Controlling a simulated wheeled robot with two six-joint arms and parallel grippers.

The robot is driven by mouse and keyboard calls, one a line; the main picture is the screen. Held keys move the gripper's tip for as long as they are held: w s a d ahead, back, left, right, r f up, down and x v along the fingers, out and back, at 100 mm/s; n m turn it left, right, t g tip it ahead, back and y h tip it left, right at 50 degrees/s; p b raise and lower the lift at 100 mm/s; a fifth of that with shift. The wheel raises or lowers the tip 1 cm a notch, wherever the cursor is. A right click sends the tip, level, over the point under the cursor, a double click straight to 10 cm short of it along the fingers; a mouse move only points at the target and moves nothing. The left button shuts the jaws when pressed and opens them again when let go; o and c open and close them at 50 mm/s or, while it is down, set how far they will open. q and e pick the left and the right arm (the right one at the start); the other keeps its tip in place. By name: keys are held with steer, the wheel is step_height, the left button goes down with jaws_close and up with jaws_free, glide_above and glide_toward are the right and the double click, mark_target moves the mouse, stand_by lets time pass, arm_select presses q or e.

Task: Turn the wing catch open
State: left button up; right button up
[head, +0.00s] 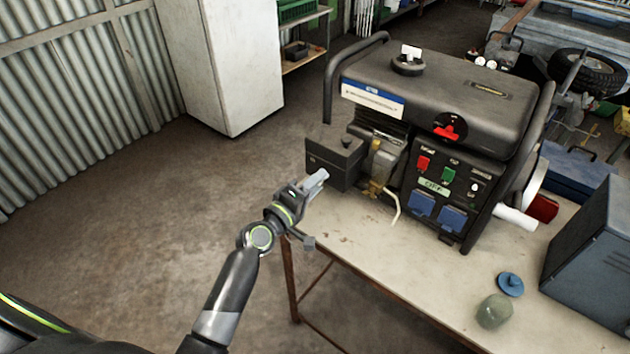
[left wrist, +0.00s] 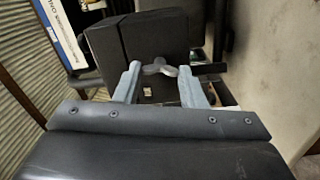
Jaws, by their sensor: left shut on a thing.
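The wing catch (left wrist: 160,68) is a small grey two-lobed knob on the face of the black box (left wrist: 155,38) in the left wrist view. This black box sits on the left side of the generator (head: 440,95) in the head view, its face (head: 330,162) towards my arm. My left gripper (head: 317,182) is at the box. Its two grey fingers (left wrist: 158,78) stand on either side of the catch and are shut on it. The wings lie roughly crosswise between the fingertips. The catch is hidden in the head view. My right gripper is not in view.
The generator stands on a worn workbench (head: 400,255). A pale bent lever (head: 392,208) sticks out beside the box. A green jar (head: 494,311), a blue lid (head: 510,284) and a grey-blue case (head: 595,260) are at the right. The floor left of the bench is clear.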

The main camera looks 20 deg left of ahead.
arm_select(q)
steer(key=shift+n+p, duration=0.3)
steer(key=shift+n, duration=0.9)
steer(key=o, duration=1)
steer(key=shift+s, duration=0.1)
steer(key=shift+b+v, duration=1.7)
steer(key=shift+v, duration=6.95)
